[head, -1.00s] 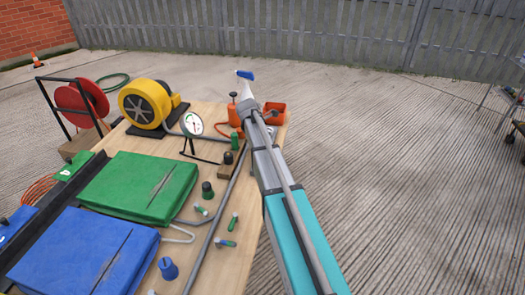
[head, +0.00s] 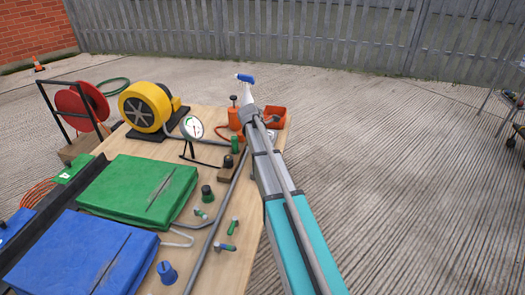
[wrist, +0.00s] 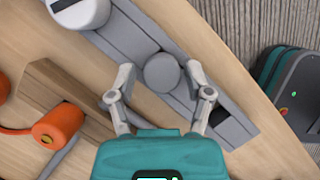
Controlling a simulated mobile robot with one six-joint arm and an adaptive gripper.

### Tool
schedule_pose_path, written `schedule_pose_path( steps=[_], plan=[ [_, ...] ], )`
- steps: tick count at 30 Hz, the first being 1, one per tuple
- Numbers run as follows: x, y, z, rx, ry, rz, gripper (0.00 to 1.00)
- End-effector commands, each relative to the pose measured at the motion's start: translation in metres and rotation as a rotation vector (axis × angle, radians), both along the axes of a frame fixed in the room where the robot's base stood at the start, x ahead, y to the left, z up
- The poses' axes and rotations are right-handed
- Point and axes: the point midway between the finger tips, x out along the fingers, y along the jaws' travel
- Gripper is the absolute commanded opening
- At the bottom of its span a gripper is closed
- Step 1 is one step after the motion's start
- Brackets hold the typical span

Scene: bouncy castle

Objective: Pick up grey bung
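The grey bung (wrist: 162,72) shows in the wrist view as a round, flat-topped grey disc on a grey strip (wrist: 228,122) near the table's edge. My gripper (wrist: 160,71) is open, with one fingertip on each side of the bung. A narrow gap seems to show on both sides; whether either tip touches is hard to tell. In the head view my arm reaches over the table's right side, and I cannot make out the bung or the fingertips there.
Orange parts (wrist: 57,126) lie left of my gripper in the wrist view. The wooden table (head: 232,262) also carries a yellow blower (head: 146,106), a gauge (head: 191,127), green (head: 140,190) and blue (head: 80,255) folded sheets, and several small bungs and valves. A blue-topped spray bottle (head: 246,88) stands beyond my arm's end.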

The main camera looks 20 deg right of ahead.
Motion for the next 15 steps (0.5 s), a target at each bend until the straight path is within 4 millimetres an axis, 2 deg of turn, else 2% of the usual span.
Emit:
schedule_pose_path(
  steps=[1, 6, 15],
  plan=[
    [-0.0001, -0.0001, 0.0, 0.0, 0.0, 0.0, 0.45],
    [0.0, -0.0002, 0.0, 0.0, 0.0, 0.0, 0.14],
    [0.0, -0.0005, 0.0004, 0.0, 0.0, -0.001, 0.14]
  ],
)
